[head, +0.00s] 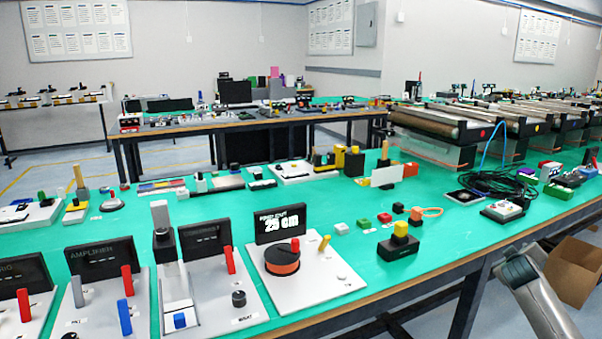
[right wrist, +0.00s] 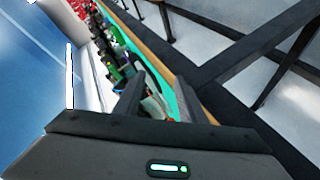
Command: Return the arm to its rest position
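My right gripper (right wrist: 158,92) shows in the right wrist view with its two dark fingers apart and nothing between them. The view is tilted, and the table edge and floor lie beyond the fingers. In the head view, a grey link of my right arm (head: 535,292) is at the lower right, beside the front edge of the table. The right gripper itself is not seen there. My left arm and left gripper are in neither view.
A long green table (head: 372,272) carries instrument panels, coloured blocks, a cable coil (head: 492,183) and mini conveyors (head: 440,121). A cardboard box (head: 574,272) stands below its right front edge, near my arm. Another table (head: 185,126) stands behind.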

